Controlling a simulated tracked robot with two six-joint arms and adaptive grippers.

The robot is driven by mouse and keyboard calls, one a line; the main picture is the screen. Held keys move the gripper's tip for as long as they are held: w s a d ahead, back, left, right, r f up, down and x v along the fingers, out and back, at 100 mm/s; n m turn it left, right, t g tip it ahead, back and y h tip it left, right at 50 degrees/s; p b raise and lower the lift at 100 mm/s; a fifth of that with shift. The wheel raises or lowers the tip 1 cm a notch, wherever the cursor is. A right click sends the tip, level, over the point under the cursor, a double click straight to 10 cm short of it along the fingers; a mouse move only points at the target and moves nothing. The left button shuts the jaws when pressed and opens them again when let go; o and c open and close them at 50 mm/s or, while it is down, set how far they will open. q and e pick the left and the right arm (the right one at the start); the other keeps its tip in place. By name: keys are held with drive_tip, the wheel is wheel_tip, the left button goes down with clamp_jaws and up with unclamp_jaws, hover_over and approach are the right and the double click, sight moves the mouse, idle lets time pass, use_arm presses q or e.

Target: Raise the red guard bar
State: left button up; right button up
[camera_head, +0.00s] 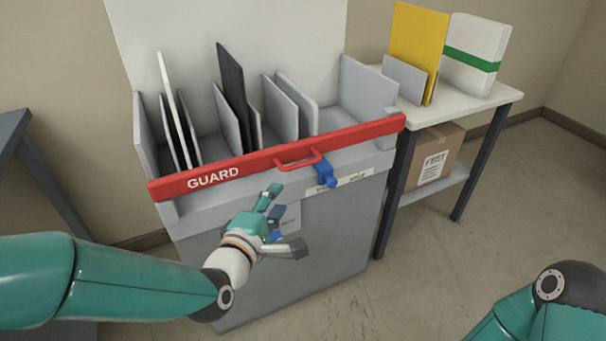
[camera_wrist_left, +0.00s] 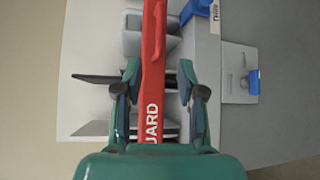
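The red guard bar (camera_head: 245,170), marked GUARD, lies across the front top of the grey slotted cabinet (camera_head: 320,240). A red loop handle (camera_head: 301,159) sticks out from its middle. My left gripper (camera_head: 287,218) is open and empty, in front of the cabinet and below the bar in the head view. In the left wrist view, the bar (camera_wrist_left: 152,75) runs between the open fingers of my left gripper (camera_wrist_left: 159,70); I cannot see any contact. A blue part (camera_head: 326,172) sits at the bar just right of the handle. My right gripper is out of view.
Grey dividers and thin panels, one black (camera_head: 232,85), stand in the cabinet's slots behind the bar. A white-topped side table (camera_head: 470,100) at right holds a yellow panel (camera_head: 418,40) and a white box with a green band (camera_head: 476,55). A cardboard box (camera_head: 437,158) sits below. Front right floor is clear.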

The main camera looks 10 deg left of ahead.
sight(303, 164)
use_arm(q)
drive_tip(key=p+x, duration=0.1)
drive_tip(key=x, duration=1.5)
drive_tip(key=shift+w+f, duration=0.1)
drive_tip(key=shift+w, duration=0.1)
clamp_jaws()
